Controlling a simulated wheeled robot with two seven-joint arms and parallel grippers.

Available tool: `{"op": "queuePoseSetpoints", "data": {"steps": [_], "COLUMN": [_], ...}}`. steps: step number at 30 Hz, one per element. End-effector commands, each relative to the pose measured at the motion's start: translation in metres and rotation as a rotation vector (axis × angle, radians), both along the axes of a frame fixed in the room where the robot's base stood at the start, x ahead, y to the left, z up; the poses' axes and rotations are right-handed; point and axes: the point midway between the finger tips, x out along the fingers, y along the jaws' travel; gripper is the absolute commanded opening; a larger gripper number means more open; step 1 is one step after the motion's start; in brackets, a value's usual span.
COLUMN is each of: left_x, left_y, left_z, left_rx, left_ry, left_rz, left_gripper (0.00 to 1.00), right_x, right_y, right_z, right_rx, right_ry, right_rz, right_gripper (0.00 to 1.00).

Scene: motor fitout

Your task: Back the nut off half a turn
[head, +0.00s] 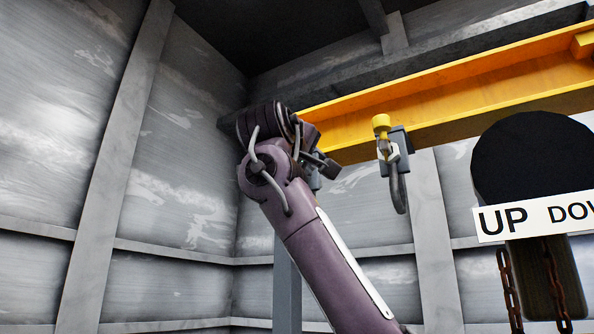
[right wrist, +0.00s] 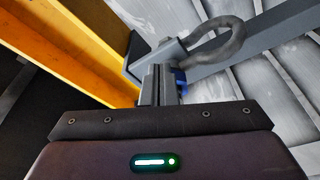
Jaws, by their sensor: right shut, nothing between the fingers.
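A grey clamp (head: 401,140) sits on the lower edge of the yellow beam. It carries a yellow cap-like piece (head: 381,122), a pale piece that looks like the nut (head: 394,153), and a hanging grey metal loop (head: 399,190). My right gripper (head: 332,170) is raised beside the beam, left of the clamp and apart from it in the head view. In the right wrist view its fingers (right wrist: 159,84) are shut with nothing between them, and the loop (right wrist: 222,42) shows beyond them. I cannot make out the nut in the right wrist view. My left gripper is out of view.
The yellow beam (head: 450,92) crosses the upper right. A black round-headed shape (head: 535,160) with an "UP DOW…" label (head: 510,219) and rusty chains (head: 508,290) stands at right. Grey panelled walls (head: 190,150) close the back and left. Space below the clamp looks open.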

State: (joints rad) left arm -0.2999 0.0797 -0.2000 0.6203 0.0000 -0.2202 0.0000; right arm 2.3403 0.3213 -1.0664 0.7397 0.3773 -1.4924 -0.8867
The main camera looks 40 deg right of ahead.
Motion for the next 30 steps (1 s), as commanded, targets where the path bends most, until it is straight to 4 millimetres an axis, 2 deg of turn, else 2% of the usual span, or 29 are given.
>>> {"op": "queuePoseSetpoints", "data": {"steps": [15,30], "left_x": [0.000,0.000], "left_y": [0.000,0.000], "left_z": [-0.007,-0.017], "left_rx": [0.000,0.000], "left_ry": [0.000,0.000], "left_rz": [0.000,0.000], "left_gripper": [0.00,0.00], "right_x": [-0.009,-0.029], "right_y": [-0.001,0.049], "right_z": [-0.002,-0.002], "right_rx": [-0.001,-0.002], "right_ry": [-0.002,-0.001], "right_rz": [0.001,0.001], "right_gripper": [0.00,0.00]}}
